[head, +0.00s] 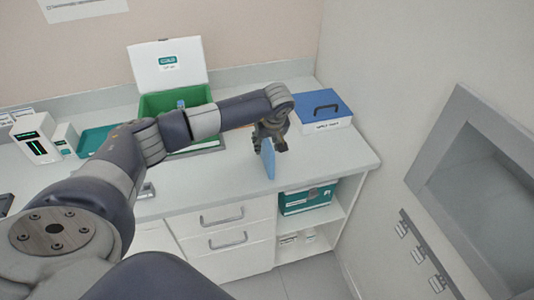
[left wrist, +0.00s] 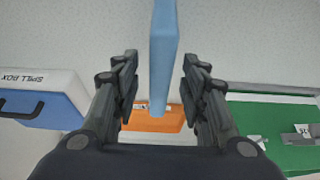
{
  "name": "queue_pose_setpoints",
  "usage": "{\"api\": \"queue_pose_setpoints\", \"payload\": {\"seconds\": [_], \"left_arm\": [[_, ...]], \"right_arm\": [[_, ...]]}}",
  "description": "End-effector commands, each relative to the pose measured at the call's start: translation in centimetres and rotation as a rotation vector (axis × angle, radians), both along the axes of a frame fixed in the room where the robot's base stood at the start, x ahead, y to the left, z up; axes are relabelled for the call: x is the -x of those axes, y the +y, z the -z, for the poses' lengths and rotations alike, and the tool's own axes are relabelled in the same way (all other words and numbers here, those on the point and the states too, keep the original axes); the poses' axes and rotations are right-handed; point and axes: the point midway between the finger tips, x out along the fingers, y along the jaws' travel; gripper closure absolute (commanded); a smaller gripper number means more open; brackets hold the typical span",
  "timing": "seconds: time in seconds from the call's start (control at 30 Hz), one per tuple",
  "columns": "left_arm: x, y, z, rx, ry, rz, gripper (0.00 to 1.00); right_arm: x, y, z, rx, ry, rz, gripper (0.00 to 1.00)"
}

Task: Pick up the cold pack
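The cold pack appears to be the flat light-blue slab (head: 268,160), standing on edge near the front edge of the counter. In the left wrist view the blue slab (left wrist: 163,50) runs between my two fingers, with a gap on each side. My left gripper (head: 271,138) points down over the slab in the head view and partly hides it. The fingers are open and not closed on the slab. An orange block (left wrist: 155,122) with a white label shows at the slab's end in the left wrist view. My right gripper is not in view.
A blue-topped spill box (head: 323,110) stands to the right on the counter (head: 340,160), with a wall beyond. A green bin (head: 170,101) with an open white lid is behind my left arm. A teal tray (head: 95,140) and a white device (head: 36,140) are farther left.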

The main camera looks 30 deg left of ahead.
Motion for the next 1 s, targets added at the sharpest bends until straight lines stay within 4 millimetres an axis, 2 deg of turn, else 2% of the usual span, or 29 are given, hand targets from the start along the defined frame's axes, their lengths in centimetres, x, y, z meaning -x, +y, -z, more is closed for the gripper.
{"api": "queue_pose_setpoints", "payload": {"seconds": [0.87,0.9,1.0], "left_arm": [[-0.02,-0.01,0.42,0.001,-0.001,-0.001,0.60],[-0.02,-0.01,0.42,0.000,0.000,-0.001,0.62],[-0.01,-0.01,0.42,0.000,0.000,-0.001,0.85]], "right_arm": [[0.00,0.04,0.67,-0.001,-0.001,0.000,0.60],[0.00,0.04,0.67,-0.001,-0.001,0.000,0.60],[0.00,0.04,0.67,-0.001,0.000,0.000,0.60]]}}
